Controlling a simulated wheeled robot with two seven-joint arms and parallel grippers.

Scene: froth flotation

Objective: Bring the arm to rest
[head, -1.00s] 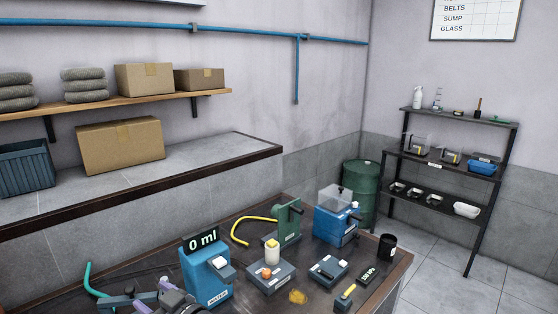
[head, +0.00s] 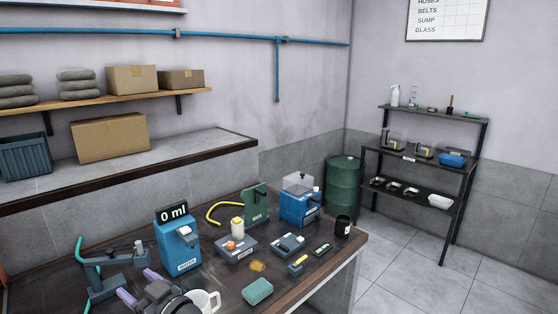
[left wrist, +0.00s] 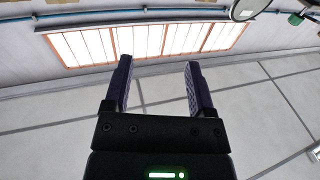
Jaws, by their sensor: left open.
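My left gripper (head: 136,284) shows at the bottom left of the head view, over the near part of the dark table (head: 215,291). Its purple fingers are apart with nothing between them. In the left wrist view the open fingers (left wrist: 158,64) are also empty, with pale floor and a bright panelled window beyond. A white mug (head: 209,300) shows beside the gripper's body, partly hidden by it. I do not see my right gripper.
A blue water dispenser (head: 178,243) reading 0 ml and a teal stand (head: 101,275) stand close beyond the gripper. A green sponge (head: 258,291), an orange-yellow spill (head: 257,266) and a black cup (head: 343,226) are farther right. A shelf rack (head: 420,160) stands at the back right.

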